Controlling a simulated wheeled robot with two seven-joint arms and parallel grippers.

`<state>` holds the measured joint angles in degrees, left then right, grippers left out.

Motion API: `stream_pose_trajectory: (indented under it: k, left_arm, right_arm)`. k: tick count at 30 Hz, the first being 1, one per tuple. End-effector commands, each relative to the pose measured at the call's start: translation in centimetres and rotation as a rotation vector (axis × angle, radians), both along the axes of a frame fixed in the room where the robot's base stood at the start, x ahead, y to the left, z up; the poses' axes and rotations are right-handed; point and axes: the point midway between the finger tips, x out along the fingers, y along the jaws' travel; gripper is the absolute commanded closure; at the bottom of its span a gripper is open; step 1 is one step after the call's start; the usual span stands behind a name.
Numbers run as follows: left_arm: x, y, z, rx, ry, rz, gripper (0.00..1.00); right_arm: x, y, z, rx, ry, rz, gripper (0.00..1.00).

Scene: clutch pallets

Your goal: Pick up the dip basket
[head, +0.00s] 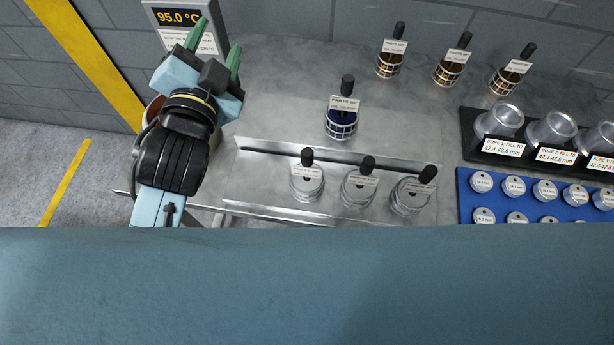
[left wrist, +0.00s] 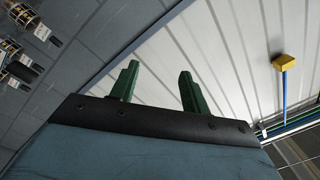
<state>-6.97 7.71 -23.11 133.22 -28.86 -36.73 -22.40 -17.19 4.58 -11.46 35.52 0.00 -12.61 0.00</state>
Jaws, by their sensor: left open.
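A wire basket with dark blue contents, a black upright handle and a white label (head: 341,125) stands on the metal bench in the head view; it looks like the dip basket, but its label is too small to read surely. My left gripper (head: 214,47) is raised at the bench's left end, left of the basket and well apart from it. Its green fingers are spread and empty. In the left wrist view the left gripper (left wrist: 156,88) points at a pale ribbed wall, with nothing between the fingers. My right gripper is not in view.
A 95.0 °C display (head: 180,17) stands behind my left gripper. Three lidded round pots (head: 307,184) sit along the bench front, near a raised metal strip (head: 270,150). Amber baskets (head: 388,65) stand at the back right. A black rack (head: 485,150) and blue tray (head: 466,205) are at right.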

Motion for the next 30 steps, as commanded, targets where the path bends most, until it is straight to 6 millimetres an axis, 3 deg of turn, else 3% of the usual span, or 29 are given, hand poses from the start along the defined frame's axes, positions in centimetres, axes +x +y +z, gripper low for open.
stream_pose_trajectory:
  k: [1,4,6,9,12,14,17,21,24,25,30]
  left_arm:
    - [0.5,-2.0,3.7,0.081,-0.162,-0.049,0.53]
    - [-0.3,-6.2,9.8,0.257,-0.479,-0.134,0.53]
    - [-1.8,-9.3,13.4,0.382,-0.704,-0.187,0.53]
    - [-5.2,-13.8,17.0,0.566,-1.031,-0.258,0.53]
    - [-9.4,-18.2,18.5,0.75,-1.36,-0.326,0.53]
    - [-12.0,-20.5,18.4,0.859,-1.561,-0.367,0.53]
    - [-15.9,-23.7,16.5,1.038,-1.897,-0.438,0.53]
    - [-19.4,-26.1,11.2,1.271,-2.366,-0.564,0.53]
    - [-20.0,-26.1,6.5,1.419,-2.698,-0.69,0.53]
    - [-19.8,-25.8,5.1,-1.373,2.628,0.693,0.53]
    - [-16.0,-21.9,-1.3,-1.038,2.098,0.719,0.53]
  right_arm:
    - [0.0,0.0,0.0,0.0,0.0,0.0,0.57]
    - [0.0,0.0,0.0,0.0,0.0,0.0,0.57]
    - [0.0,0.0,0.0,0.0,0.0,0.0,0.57]
    - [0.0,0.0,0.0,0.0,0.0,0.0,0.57]
    - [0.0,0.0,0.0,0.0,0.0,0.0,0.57]
    - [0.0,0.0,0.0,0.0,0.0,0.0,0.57]
    - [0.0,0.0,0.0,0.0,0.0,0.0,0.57]
    - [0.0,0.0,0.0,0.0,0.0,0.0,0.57]
    - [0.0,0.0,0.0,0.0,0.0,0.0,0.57]
    - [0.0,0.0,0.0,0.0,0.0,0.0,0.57]
    - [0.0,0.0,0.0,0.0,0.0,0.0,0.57]
